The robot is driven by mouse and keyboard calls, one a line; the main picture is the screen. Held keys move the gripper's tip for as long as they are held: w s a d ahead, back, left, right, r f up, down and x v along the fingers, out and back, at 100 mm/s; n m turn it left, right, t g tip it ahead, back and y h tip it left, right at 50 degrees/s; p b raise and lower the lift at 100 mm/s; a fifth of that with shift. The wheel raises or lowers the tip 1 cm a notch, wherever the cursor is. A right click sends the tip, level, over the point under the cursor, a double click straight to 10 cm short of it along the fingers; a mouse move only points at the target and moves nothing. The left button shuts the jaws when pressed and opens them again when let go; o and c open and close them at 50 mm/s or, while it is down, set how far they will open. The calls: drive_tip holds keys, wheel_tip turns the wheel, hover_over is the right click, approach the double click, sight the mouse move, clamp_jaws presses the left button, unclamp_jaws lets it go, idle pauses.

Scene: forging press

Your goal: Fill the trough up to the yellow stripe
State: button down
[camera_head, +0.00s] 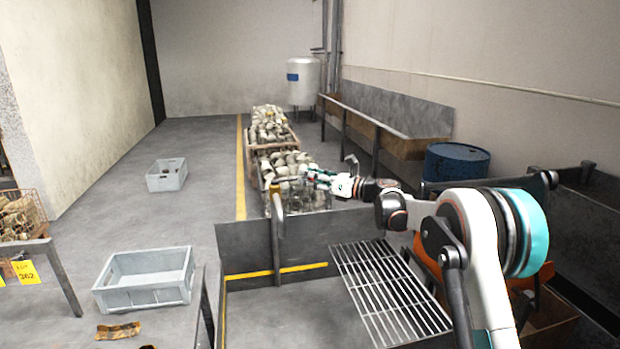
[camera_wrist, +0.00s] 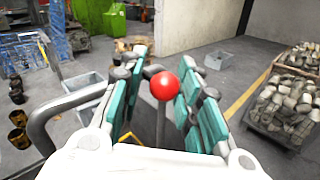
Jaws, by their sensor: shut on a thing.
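The dark metal trough (camera_head: 330,310) lies in front of me in the head view. A yellow stripe (camera_head: 275,271) runs along its inner back wall. Its grey floor looks bare and I make out no water surface. A bent pipe (camera_head: 277,235) stands at the back wall; a curved grey pipe (camera_wrist: 40,110) shows at the left in the wrist view. My gripper (camera_head: 315,178) reaches past the back wall. In the wrist view, its teal-padded fingers (camera_wrist: 160,88) are shut on a red ball knob (camera_wrist: 164,86) on an upright grey rod (camera_wrist: 160,125).
A slatted grate (camera_head: 390,290) covers the trough's right part. Crates of metal pieces (camera_head: 285,165) stand behind it. A blue drum (camera_head: 456,161) stands at the right. Grey bins (camera_head: 145,280) and (camera_head: 166,175) sit on the floor at left, with free floor between them.

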drive_tip(key=s+m+t+h+b, duration=0.1)
drive_tip(key=s+m+t+h, duration=0.5)
drive_tip(key=m+t+h, duration=0.1)
drive_tip(key=shift+s+a+t+h, duration=0.3)
drive_tip(key=shift+a, duration=0.15)
idle(0.4)
drive_tip(key=c, duration=1.3)
unclamp_jaws()
drive_tip(key=shift+c, duration=0.2)
drive_tip(key=shift+w+d, duration=0.1)
